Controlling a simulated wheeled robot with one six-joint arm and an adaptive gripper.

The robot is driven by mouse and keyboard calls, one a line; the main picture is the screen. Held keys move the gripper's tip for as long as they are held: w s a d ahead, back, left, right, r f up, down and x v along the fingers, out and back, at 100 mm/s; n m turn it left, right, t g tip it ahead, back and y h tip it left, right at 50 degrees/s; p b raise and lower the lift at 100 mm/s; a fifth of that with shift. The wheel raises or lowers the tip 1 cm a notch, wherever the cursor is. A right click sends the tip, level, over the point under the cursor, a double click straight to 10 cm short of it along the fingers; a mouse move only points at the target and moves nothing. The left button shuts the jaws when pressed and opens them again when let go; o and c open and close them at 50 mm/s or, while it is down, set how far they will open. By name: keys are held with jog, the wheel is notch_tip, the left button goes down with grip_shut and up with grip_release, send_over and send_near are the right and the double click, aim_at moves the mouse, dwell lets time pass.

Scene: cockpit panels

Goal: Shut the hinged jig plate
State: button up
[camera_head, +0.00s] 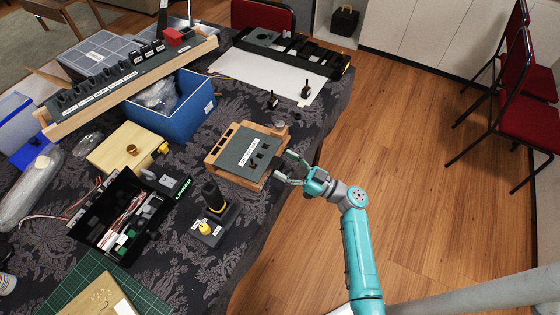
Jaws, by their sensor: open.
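The hinged jig plate (247,152) is a dark grey panel with a white label and small black switches. It lies over a wooden frame (215,157) near the table's right edge. Whether the plate is fully down on the frame or slightly raised, I cannot tell. My gripper (285,167) is open beside the right edge of the jig, at the table's edge. Its fingers point left toward the plate. Whether a fingertip touches the jig is too small to tell. Nothing shows between the fingers.
A black joystick unit (213,203) stands in front of the jig. A blue box (187,107) and a long wooden switch panel (130,85) lie behind left. Small black levers (305,90) stand on a white sheet (255,73). Open floor (400,150) lies to the right.

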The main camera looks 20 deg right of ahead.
jog(key=v, duration=0.9)
jog(key=shift+s+d, duration=0.2)
jog(key=shift+s, duration=0.05)
jog(key=shift+f, duration=0.15)
jog(key=s+a+f+m+g+h, duration=0.3)
jog(key=s+a+f+m+h, duration=0.25)
jog(key=a+f, duration=0.45)
jog(key=s+a+f+m+g+h, duration=0.2)
jog(key=s+f+m+h, duration=0.15)
jog(key=s, duration=0.75)
jog(key=s+d+r+h, duration=0.3)
jog(key=s+r+h, duration=0.2)
jog(key=s+r, duration=0.45)
jog(key=s+r+n+t, duration=0.1)
jog(key=s+r+t, duration=0.3)
jog(key=r, duration=0.9)
jog(key=shift+s+a+r+y, duration=0.3)
jog(key=shift+s, duration=0.7)
